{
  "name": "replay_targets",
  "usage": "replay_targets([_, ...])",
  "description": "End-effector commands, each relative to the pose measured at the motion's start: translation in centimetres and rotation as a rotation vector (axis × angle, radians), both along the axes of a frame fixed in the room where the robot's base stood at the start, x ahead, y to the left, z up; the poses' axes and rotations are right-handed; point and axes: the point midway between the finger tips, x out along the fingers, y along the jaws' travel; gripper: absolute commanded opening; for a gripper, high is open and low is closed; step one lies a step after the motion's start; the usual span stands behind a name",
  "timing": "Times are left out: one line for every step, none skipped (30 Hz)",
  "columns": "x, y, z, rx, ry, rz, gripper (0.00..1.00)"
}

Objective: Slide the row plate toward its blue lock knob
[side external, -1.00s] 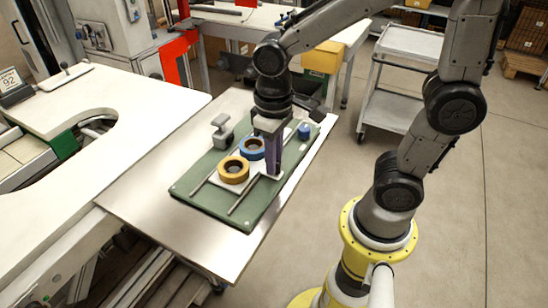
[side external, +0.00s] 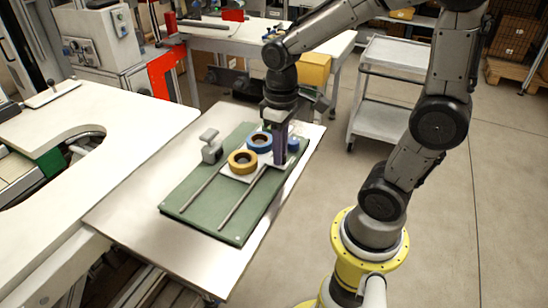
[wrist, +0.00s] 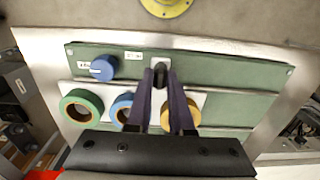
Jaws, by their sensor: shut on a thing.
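The white row plate (side external: 262,164) lies on a green board (side external: 190,205) between two rails. The blue lock knob (wrist: 103,67) stands on the board at upper left in the wrist view, and just right of my gripper in the side view (side external: 293,144). My gripper (wrist: 160,80) points down with its purple fingers shut on the plate's dark upright tab, mostly hidden between them.
A grey clamp-like block (side external: 211,148) stands at the board's left edge in the side view. The board lies on a metal table (side external: 130,205), beside a white counter (side external: 120,125). The near-left stretch of the rails is clear.

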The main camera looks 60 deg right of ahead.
Motion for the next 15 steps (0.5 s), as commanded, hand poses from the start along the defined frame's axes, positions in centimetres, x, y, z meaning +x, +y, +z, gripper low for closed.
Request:
replay_targets([0.16, -0.36, 0.18, -0.005, -0.009, -0.001, 0.00])
replay_targets([0.16, -0.42, 0.18, -0.005, -0.009, -0.001, 0.00])
replay_targets([0.16, -0.48, 0.18, -0.006, -0.009, 0.000, 0.00])
replay_targets([0.16, -0.51, 0.18, -0.007, -0.009, 0.000, 0.00])
replay_targets([0.16, -0.53, 0.19, -0.008, -0.009, 0.001, 0.00])
replay_targets([0.16, -0.55, 0.19, -0.009, -0.009, 0.001, 0.00])
replay_targets([0.17, -0.56, 0.19, -0.009, -0.009, 0.001, 0.00])
replay_targets([0.17, -0.57, 0.19, -0.009, -0.009, 0.001, 0.00])
replay_targets([0.17, -0.58, 0.19, -0.010, -0.010, 0.000, 0.00])
replay_targets([0.18, -0.58, 0.19, -0.010, -0.010, 0.000, 0.00])
replay_targets([0.18, -0.59, 0.20, -0.010, -0.010, 0.000, 0.23])
replay_targets([0.18, -0.59, 0.20, -0.010, -0.010, 0.000, 0.31])
replay_targets([0.18, -0.58, 0.19, -0.010, -0.010, 0.000, 0.36])
replay_targets([0.17, -0.56, 0.18, -0.009, -0.009, 0.000, 0.41])
replay_targets([0.15, -0.53, 0.16, -0.008, -0.009, 0.000, 0.49])
